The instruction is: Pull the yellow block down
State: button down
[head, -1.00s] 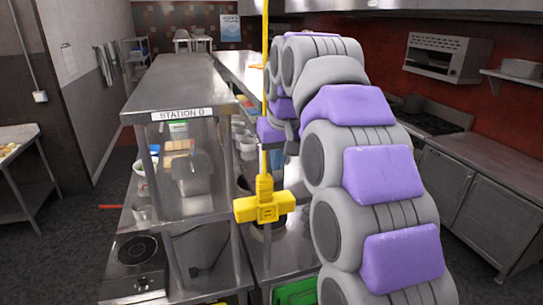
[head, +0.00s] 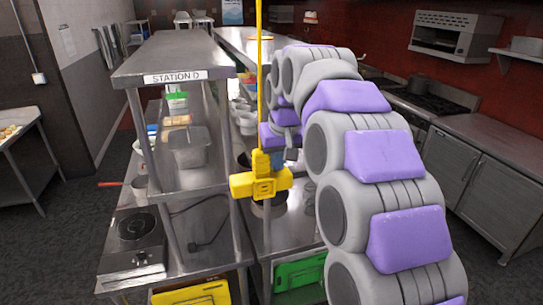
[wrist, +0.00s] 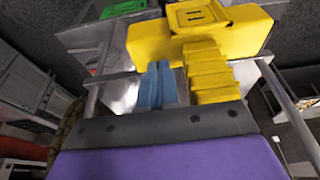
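The yellow block (head: 261,184) is cross-shaped and hangs from a thin yellow cord in front of the counter. In the wrist view the yellow block (wrist: 198,36) fills the top middle, with its ribbed stem running down towards the camera. My gripper (wrist: 160,70) has two blue fingers that lie close together, with nothing seen between them. They are just left of the ribbed stem in that view. In the head view my gripper (head: 291,155) is small and partly hidden, just right of the stem. I cannot tell whether it touches the stem.
A steel shelf unit (head: 172,58) labelled Station D stands left of the block. A hot plate (head: 136,240) sits on its lower counter. Pots (head: 243,117) stand behind the block. Yellow (head: 193,296) and green (head: 299,273) boards lie below. Steel cabinets (head: 480,185) line the right.

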aim_at(284, 171)
jog(key=f, duration=0.1)
jog(key=d+f+b, duration=0.1)
jog(key=shift+d+f, duration=0.3)
jog(key=shift+a+f+b, duration=0.2)
jog(key=shift+f+b, duration=0.15)
jog(key=shift+f, duration=0.4)
jog(key=shift+a+f+b, duration=0.25)
jog(key=shift+f+b, duration=0.1)
jog(key=shift+f, duration=0.45)
jog(key=shift+a+f+b, duration=0.2)
jog(key=shift+f+b, duration=0.15)
jog(key=shift+f, duration=0.4)
jog(key=shift+f+b, duration=0.55)
jog(key=shift+f, duration=0.8)
jog(key=shift+d, duration=0.1)
notch_tip(284, 171, down, 14)
jog(key=b, duration=0.4)
jog(key=shift+b, duration=0.4)
jog(key=shift+f, duration=0.1)
